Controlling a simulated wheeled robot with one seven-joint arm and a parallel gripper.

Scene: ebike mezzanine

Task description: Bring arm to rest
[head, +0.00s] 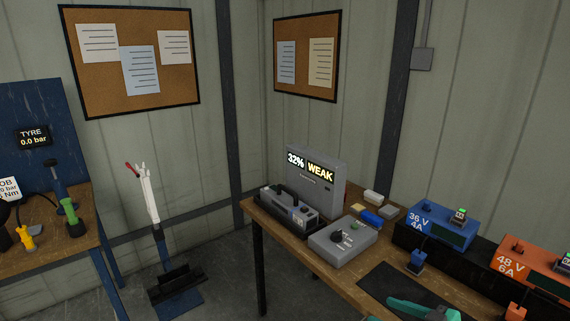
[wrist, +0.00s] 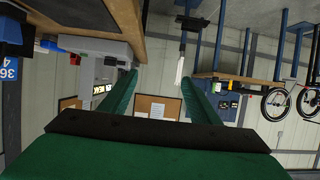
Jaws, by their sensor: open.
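My gripper shows in the wrist view (wrist: 158,77) as two long green fingers spread wide apart, with nothing between them. In the head view, green parts of my gripper (head: 420,309) show at the bottom edge, over the front of the wooden workbench (head: 262,212) and near its dark mat (head: 383,283). Most of my arm is outside the head view. The wrist view is upside down and looks out across the room, with the bench at its upper left.
On the bench are a grey tester (head: 316,181) reading "32% WEAK", a grey box with a knob (head: 342,243), a blue charger (head: 437,227) and an orange charger (head: 532,263). A tool bench (head: 50,243) is far left.

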